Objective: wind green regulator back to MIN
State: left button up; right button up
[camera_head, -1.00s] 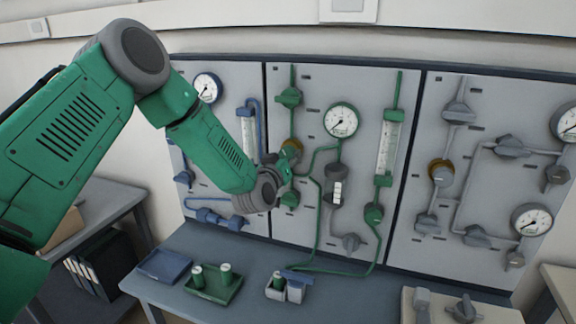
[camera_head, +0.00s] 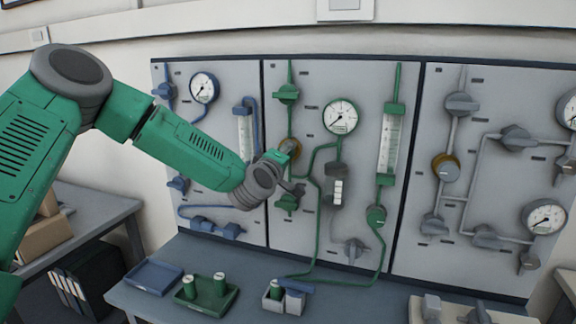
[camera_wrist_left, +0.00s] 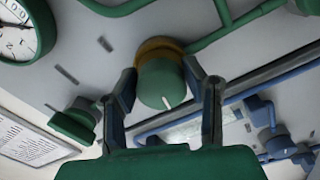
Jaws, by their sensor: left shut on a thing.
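The green regulator (camera_wrist_left: 160,82) is a round green knob with a white pointer mark and a brass-coloured collar, on the middle panel. In the head view the regulator (camera_head: 291,148) is partly covered by my left gripper (camera_head: 284,163). In the wrist view my left gripper (camera_wrist_left: 168,88) has one dark finger on each side of the knob and is shut on it. The white mark points toward the gripper's palm in that view. I cannot read a MIN label. My right gripper is not in view.
Green pipes, a round gauge (camera_head: 340,117), a flow tube (camera_head: 390,145) and green valves surround the regulator. Blue fittings (camera_head: 215,228) are on the left panel, grey valves (camera_head: 461,104) on the right. Below, a bench holds a blue tray (camera_head: 153,276) and a green tray (camera_head: 206,296).

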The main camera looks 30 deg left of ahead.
pick_arm(q)
jog(key=shift+a+f+n+b, duration=0.15)
jog(key=shift+n+b, duration=0.55)
jog(key=shift+n, duration=0.3)
jog(key=o, duration=1.2)
jog(key=shift+c, duration=0.2)
jog(key=shift+a, duration=0.15)
jog(key=shift+s, duration=0.1)
jog(key=v, duration=1.1)
jog(key=shift+s, duration=0.4)
